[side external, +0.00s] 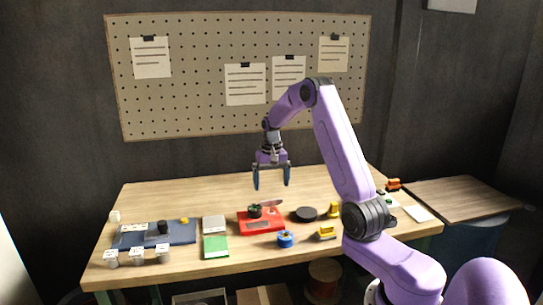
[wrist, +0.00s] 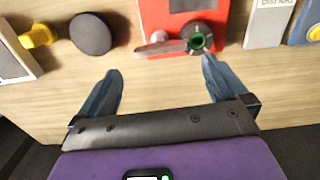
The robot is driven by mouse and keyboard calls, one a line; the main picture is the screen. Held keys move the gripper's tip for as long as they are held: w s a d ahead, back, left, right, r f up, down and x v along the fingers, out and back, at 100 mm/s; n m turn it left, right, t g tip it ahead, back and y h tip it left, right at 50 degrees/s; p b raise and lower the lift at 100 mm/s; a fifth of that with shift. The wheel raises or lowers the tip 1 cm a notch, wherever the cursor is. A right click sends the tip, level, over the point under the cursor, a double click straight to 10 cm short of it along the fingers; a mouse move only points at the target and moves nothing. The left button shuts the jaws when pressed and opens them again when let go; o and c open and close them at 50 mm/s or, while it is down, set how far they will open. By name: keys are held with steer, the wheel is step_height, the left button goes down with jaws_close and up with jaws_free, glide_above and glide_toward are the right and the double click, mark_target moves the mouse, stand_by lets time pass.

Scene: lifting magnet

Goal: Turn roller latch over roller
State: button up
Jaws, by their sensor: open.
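A red base (side external: 259,226) lies on the middle of the table. It carries a dark round knob (side external: 255,210) and a pale pinkish lever (side external: 272,204), which look like the roller and its latch; I cannot tell for sure. In the wrist view the red base (wrist: 184,18) is at the top. There the knob (wrist: 200,38) has a green ring, and the lever (wrist: 158,47) points left from it, past the base's edge. My gripper (side external: 271,186) hangs open and empty above the base. In the wrist view its open fingers (wrist: 160,65) are apart from the lever.
A black disc (side external: 306,214) and yellow parts (side external: 326,233) lie right of the red base, with a blue spool (side external: 286,239) in front. A green and grey block (side external: 216,246) and a blue tray (side external: 178,234) lie left. The table's back is clear.

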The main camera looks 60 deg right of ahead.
step_height(320, 180, up, 11)
steer(key=shift+f, duration=0.2)
stand_by(0.5)
steer(key=s+a+n, duration=0.4)
steer(key=a+n, duration=0.1)
steer(key=a, duration=0.8)
steer(key=s+a+n, duration=0.4)
steer(key=a+n, duration=0.1)
steer(key=a, duration=0.9)
steer(key=s+a+f+n, duration=0.2)
steer(key=s+n, duration=0.3)
steer(key=s, duration=0.7)
steer(key=s+a+f+n, duration=0.2)
steer(key=s+n, duration=0.4)
steer(key=s, duration=0.6)
steer(key=shift+s+a, duration=0.15)
steer(key=shift+a, duration=0.7)
steer(key=shift+r, duration=0.1)
